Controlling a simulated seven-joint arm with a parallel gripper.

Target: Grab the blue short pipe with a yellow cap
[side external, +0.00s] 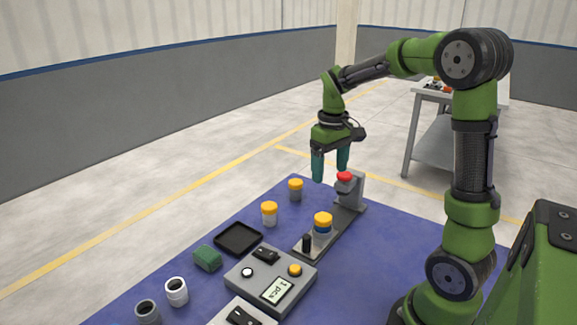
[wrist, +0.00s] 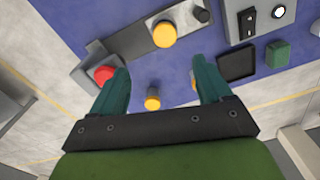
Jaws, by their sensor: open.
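The blue short pipe with a yellow cap (side external: 323,224) stands upright on a long grey fixture plate, with a blue band showing under the cap. In the wrist view its yellow cap (wrist: 164,34) is seen from above, beyond the fingertips. My gripper (side external: 330,174) points down, open and empty, raised above the far end of the mat. In the wrist view my gripper (wrist: 161,66) shows its two teal fingers spread apart. A grey pipe with a yellow cap (side external: 295,190) and a white pipe with a yellow cap (side external: 269,215) stand on the mat left of the fixture.
The fixture has a grey upright with a red knob (side external: 344,176) and a short black post (side external: 306,243). A black tray (side external: 238,239), a green block (side external: 207,258), a control box (side external: 270,278) and two open pipes (side external: 176,291) stand nearer on the blue mat.

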